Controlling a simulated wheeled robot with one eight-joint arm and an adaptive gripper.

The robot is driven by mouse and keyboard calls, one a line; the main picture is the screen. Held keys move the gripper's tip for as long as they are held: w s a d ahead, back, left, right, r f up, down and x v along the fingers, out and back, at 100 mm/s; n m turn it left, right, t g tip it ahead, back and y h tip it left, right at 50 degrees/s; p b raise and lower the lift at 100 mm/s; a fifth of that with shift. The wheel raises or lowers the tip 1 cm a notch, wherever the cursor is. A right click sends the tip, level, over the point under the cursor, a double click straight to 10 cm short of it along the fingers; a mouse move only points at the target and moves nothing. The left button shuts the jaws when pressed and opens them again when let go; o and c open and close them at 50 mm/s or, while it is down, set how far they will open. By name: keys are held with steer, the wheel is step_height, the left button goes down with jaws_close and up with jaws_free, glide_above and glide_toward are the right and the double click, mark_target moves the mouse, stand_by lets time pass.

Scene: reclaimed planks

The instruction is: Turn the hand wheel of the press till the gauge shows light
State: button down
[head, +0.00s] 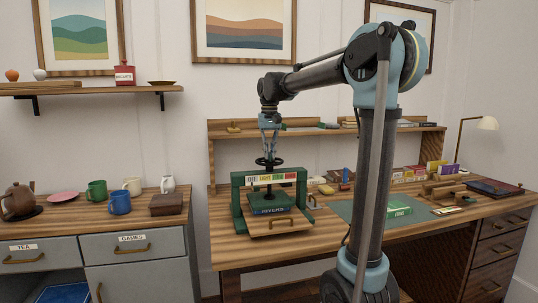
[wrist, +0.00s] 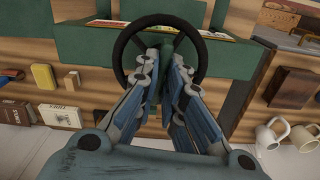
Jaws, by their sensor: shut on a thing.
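The green press (head: 238,197) stands on the desk's left part, its black hand wheel (head: 268,162) on top of the screw. A blue book marked RIVERS (head: 270,210) lies under the press plate (head: 268,203). The gauge (head: 272,178) is a coloured strip on the crossbar, with OFF and LIGHT readable; its pointer is too small to tell. My gripper (head: 268,150) reaches down from above and is shut on the hand wheel. In the wrist view, the wheel's rim (wrist: 119,48) circles the fingertips (wrist: 165,58), which hide part of its middle.
A green mat (head: 355,209) with a green box (head: 398,209) lies right of the press. Boxes and a wooden rack stand further right, near a lamp (head: 487,123). A left cabinet holds mugs (head: 120,202) and a teapot (head: 18,200). A shelf runs behind the press.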

steer(key=shift+w, duration=0.1)
steer(key=c, duration=1.7)
jaws_free()
step_height(320, 180, up, 12)
